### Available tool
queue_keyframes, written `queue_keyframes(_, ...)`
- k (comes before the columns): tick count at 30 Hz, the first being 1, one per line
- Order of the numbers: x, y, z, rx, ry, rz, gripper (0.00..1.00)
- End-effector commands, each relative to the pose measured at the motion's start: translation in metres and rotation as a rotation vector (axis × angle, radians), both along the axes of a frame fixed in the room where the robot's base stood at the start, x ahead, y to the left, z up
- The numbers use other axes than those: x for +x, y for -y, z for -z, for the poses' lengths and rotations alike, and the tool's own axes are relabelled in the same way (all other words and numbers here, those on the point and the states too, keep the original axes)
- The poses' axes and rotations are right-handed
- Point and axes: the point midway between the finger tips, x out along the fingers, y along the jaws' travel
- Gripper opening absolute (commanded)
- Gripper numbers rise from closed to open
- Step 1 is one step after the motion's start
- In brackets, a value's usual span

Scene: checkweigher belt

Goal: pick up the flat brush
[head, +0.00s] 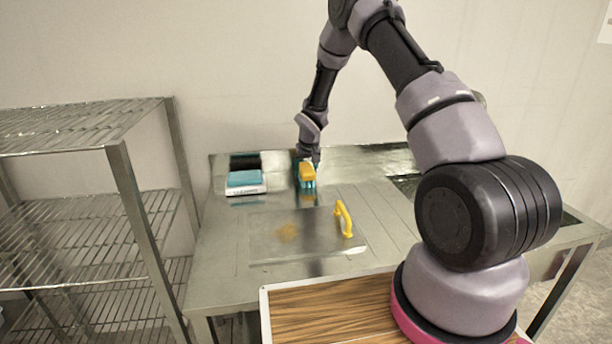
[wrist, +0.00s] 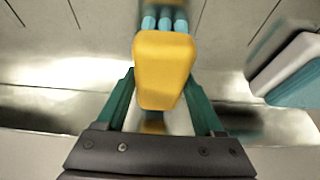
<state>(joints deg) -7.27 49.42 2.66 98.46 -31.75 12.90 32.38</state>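The flat brush (head: 307,172) has a yellow body and teal bristles that point down in the head view. It is at the back of the steel table, and a gap between it and the table is hard to judge. My gripper (head: 310,160) is above it, with its fingers hardly visible there. In the wrist view the yellow brush body (wrist: 164,65) sits between the two green fingers of my gripper (wrist: 160,85). The fingers close in on both sides of it, and the body hides their tips. The brush looks sharp while the surroundings are blurred.
A teal and white block (head: 246,182) lies left of the brush, also at the right in the wrist view (wrist: 290,72). A yellow handle (head: 344,218) stands on a flat steel plate (head: 300,222) in front. A wire shelf (head: 80,220) stands left of the table.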

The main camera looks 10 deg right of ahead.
Motion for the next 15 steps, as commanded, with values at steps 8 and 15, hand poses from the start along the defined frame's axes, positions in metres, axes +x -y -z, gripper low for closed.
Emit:
queue_keyframes(8,0.0,0.0,-0.003,0.0,0.001,0.0,0.0)
queue_keyframes(15,0.001,0.0,-0.041,0.001,0.005,0.001,0.0)
